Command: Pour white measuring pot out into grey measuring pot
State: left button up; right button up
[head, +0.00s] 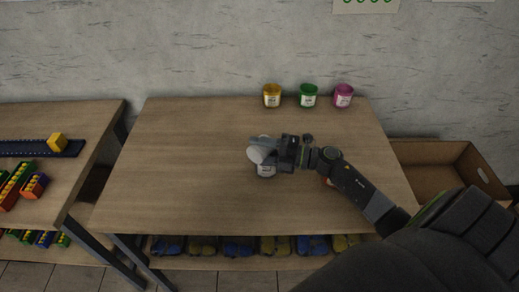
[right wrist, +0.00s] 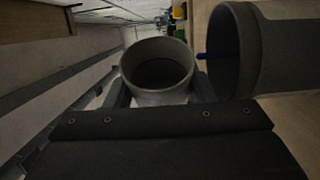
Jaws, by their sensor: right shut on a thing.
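My right gripper (head: 287,152) is shut on the white measuring pot (head: 257,154) and holds it tilted above the table. The held pot shows between the fingers in the right wrist view (right wrist: 158,93), its inside dark. The grey measuring pot (head: 267,171), with a pale label, stands on the table just below the held pot. It shows large at the right of the right wrist view (right wrist: 290,52), its mouth turned toward the held pot. A thin dark blue streak (right wrist: 202,55) spans the gap between the two pots. My left gripper is out of view.
Yellow (head: 272,96), green (head: 308,96) and pink (head: 343,96) pots stand at the table's back edge. An orange-red thing (head: 327,181) is mostly hidden behind my right arm. The table's (head: 180,165) left half is clear. A crate (head: 432,152) lies to the right.

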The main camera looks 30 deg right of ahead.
jog(key=shift+w+d+r+m+t+y, duration=0.15)
jog(key=shift+d+m+t, duration=0.1)
jog(key=shift+m, duration=0.4)
jog(key=shift+d+r+m+t+y, duration=0.1)
jog(key=shift+d+r+m+t, duration=0.1)
jog(key=shift+m, duration=0.5)
jog(key=shift+w+d+r+m+t+y, duration=0.15)
jog(key=shift+m+t, duration=0.1)
jog(key=shift+m, duration=0.4)
dwell(1.5)
dwell(2.2)
jog(key=shift+s+a+f+n+g+h, duration=0.15)
jog(key=shift+a+n+g, duration=0.05)
jog(key=shift+n, duration=0.5)
jog(key=shift+s+a+f+n+g+h, duration=0.1)
jog(key=shift+a+f+n+g+h, duration=0.1)
jog(key=shift+n, duration=0.5)
jog(key=n, duration=0.1)
jog(key=f+n+p, duration=0.1)
jog(key=n, duration=0.1)
jog(key=shift+s+a+g+h, duration=0.15)
jog(key=shift+a+g+h, duration=0.2)
jog(key=shift+a+g, duration=0.05)
jog(key=shift+r, duration=0.1)
